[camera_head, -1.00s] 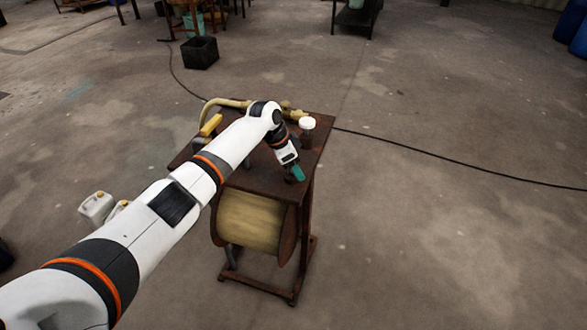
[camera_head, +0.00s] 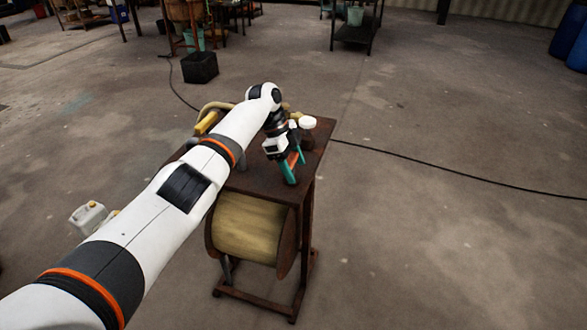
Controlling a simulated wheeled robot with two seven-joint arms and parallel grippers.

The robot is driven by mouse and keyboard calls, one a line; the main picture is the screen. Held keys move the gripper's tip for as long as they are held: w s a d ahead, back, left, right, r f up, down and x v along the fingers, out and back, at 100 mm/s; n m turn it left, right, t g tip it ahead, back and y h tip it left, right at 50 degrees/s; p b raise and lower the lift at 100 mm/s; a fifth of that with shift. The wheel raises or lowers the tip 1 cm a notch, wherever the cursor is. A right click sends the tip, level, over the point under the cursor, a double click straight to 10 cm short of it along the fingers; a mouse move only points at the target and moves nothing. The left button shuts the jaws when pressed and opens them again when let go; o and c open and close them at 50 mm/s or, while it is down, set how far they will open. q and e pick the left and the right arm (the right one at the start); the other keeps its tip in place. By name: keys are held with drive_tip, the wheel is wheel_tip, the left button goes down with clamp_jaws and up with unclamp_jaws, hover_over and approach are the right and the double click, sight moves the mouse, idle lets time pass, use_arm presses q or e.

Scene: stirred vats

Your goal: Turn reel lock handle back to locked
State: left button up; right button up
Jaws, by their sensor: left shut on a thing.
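My left gripper (camera_head: 293,168) is over the front right part of the rusty cart's top (camera_head: 262,186). Its teal fingers point down and are shut on a small reddish piece (camera_head: 293,159), which I take to be the reel lock handle. Most of the handle is hidden by the fingers, so its exact angle cannot be told. The reel (camera_head: 246,228), a drum wound with pale yellow hose, hangs under the cart top. My right gripper is not in view.
A white-capped jar (camera_head: 307,122) stands just behind my left gripper. A yellow item (camera_head: 207,122) lies at the cart's back left. A black cable (camera_head: 450,162) runs across the floor. A white jug (camera_head: 89,215) stands left. The floor to the right is open.

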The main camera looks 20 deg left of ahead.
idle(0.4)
use_arm(q)
drive_tip(key=o, duration=1)
drive_tip(key=v, duration=1.2)
